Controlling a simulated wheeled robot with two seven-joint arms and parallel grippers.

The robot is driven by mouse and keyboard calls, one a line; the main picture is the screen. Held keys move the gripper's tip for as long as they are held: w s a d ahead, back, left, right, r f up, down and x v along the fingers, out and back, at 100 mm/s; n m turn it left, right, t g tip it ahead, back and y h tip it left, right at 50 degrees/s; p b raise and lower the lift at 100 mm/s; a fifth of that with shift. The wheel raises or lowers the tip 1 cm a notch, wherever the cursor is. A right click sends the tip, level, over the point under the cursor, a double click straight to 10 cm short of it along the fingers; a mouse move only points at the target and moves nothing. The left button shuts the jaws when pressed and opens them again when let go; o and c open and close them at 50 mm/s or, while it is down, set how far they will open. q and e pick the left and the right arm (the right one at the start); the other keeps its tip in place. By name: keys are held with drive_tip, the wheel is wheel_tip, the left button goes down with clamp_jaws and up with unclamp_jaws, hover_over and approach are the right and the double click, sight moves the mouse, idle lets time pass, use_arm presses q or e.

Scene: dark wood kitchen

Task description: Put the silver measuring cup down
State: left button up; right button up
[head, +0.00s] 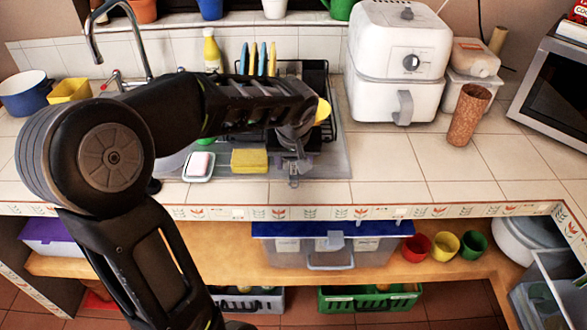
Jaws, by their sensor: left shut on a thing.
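My left arm reaches in from the left, and my left gripper (293,162) points down over the front of the sink drainer. It is shut on a small grey, metallic piece that I take to be the silver measuring cup (301,160). The fingers and wrist hide most of the cup, so its shape and whether it touches the surface cannot be told. My right gripper is not in view.
A yellow sponge (249,161) and a soap dish (199,166) lie just left of the gripper. A dark dish rack (314,75) stands behind. A white air fryer (398,60) and a cork cylinder (468,115) stand right. The tiled counter (385,165) between is clear.

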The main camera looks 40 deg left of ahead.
sight(294, 166)
use_arm(q)
wheel_tip(294, 166, down, 3)
drive_tip(key=shift+r, duration=0.1)
drive_tip(key=o, duration=1.4)
